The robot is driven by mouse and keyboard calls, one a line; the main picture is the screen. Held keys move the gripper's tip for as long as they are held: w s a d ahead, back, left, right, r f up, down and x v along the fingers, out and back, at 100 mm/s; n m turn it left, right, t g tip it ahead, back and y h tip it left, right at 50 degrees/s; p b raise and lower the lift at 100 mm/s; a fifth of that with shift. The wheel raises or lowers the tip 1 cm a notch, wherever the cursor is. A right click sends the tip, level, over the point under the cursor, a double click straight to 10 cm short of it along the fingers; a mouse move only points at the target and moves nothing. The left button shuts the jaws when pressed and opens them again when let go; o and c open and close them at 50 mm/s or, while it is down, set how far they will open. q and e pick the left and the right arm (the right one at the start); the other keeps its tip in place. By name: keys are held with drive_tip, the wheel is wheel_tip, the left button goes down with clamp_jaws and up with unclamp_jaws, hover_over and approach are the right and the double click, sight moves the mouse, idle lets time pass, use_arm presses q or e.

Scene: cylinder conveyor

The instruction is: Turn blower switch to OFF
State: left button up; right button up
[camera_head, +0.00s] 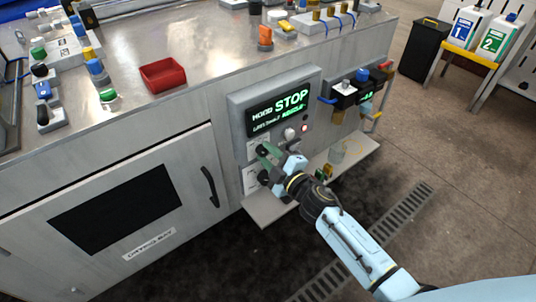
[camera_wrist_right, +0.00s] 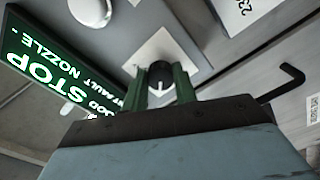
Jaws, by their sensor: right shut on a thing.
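A grey control box (camera_head: 236,118) on the front of the bench has a green-lit display (camera_head: 280,108) reading STOP and NOZZLE. Below the display, my right gripper (camera_head: 266,152) reaches the panel with its green fingers. In the right wrist view, the fingers are shut on a black rotary knob (camera_wrist_right: 160,72) with a white pointer, on a pale square plate (camera_wrist_right: 136,62). The knob's label cannot be read, and in the head view my gripper hides the knob. A second dark knob (camera_head: 263,177) shows on a lower plate. My left gripper is not in view.
A red light (camera_head: 304,127) sits right of the knobs. A shelf (camera_head: 262,211) juts out below the box. A cabinet door with a black handle (camera_head: 210,187) is to the left. A red tray (camera_head: 162,75) lies on the bench top.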

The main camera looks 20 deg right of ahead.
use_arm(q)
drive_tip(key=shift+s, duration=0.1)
use_arm(e)
drive_tip(key=o, duration=1)
drive_tip(key=shift+s, duration=0.2)
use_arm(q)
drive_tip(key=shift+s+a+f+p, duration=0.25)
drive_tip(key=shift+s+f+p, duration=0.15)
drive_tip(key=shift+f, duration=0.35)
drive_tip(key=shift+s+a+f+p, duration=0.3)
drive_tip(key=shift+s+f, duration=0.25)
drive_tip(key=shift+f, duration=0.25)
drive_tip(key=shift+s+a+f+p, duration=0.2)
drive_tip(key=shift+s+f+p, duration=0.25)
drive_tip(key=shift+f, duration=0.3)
use_arm(e)
drive_tip(key=shift+v, duration=6.5)
